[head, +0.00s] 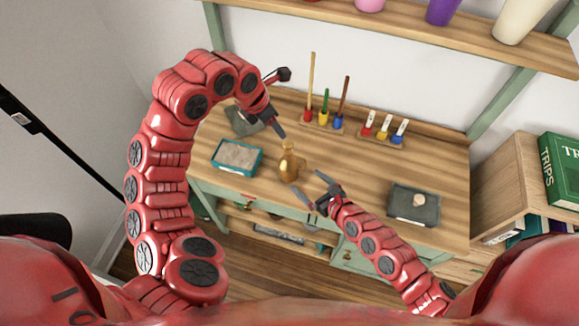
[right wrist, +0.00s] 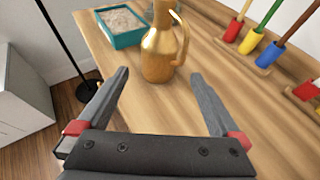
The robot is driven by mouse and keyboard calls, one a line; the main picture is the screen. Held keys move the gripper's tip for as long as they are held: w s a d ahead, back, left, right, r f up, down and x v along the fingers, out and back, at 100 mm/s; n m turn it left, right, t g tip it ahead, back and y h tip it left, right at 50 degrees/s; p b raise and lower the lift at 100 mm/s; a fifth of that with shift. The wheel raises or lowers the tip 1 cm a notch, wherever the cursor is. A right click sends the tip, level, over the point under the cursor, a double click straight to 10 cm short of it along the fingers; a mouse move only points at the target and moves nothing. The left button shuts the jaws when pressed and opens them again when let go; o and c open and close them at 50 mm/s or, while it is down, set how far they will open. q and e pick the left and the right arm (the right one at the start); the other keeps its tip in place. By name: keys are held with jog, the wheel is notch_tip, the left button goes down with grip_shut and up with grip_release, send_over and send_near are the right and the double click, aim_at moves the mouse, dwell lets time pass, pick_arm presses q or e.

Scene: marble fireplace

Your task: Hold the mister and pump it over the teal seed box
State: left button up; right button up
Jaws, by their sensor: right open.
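The mister (head: 288,165), a brass bottle with a side handle, stands upright on the desk; it also shows in the right wrist view (right wrist: 158,55). The teal seed box (head: 237,157) lies to its left, filled with pale grainy stuff; the right wrist view shows it behind and left of the mister (right wrist: 122,27). My right gripper (head: 315,186) is open and empty, on the near right side of the mister. In the right wrist view its fingers (right wrist: 160,82) point toward the mister, which stands just ahead of their tips. My left gripper (head: 275,103) is above the desk's back left; its jaw opening is unclear.
A dark tray (head: 413,206) with a small pale item sits on the desk's right. Racks with coloured-handled tools (head: 322,122) and small labelled items (head: 383,130) stand along the back. A grey box (head: 242,122) lies near my left arm.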

aim_at(295, 171)
jog(key=x, duration=0.9)
jog(key=shift+w+a+f, duration=0.1)
jog(key=shift+w+f, duration=0.05)
jog(key=shift+w, duration=0.2)
jog(key=shift+x, duration=0.9)
jog(key=shift+s+a, duration=0.1)
jog(key=shift+a, duration=0.05)
jog(key=shift+c, duration=0.3)
jog(key=c, duration=1.4)
pick_arm(q)
jog(key=shift+c, duration=0.6)
pick_arm(e)
jog(key=shift+c, duration=0.6)
pick_arm(q)
grip_shut()
pick_arm(e)
jog(key=shift+f, duration=0.1)
grip_shut()
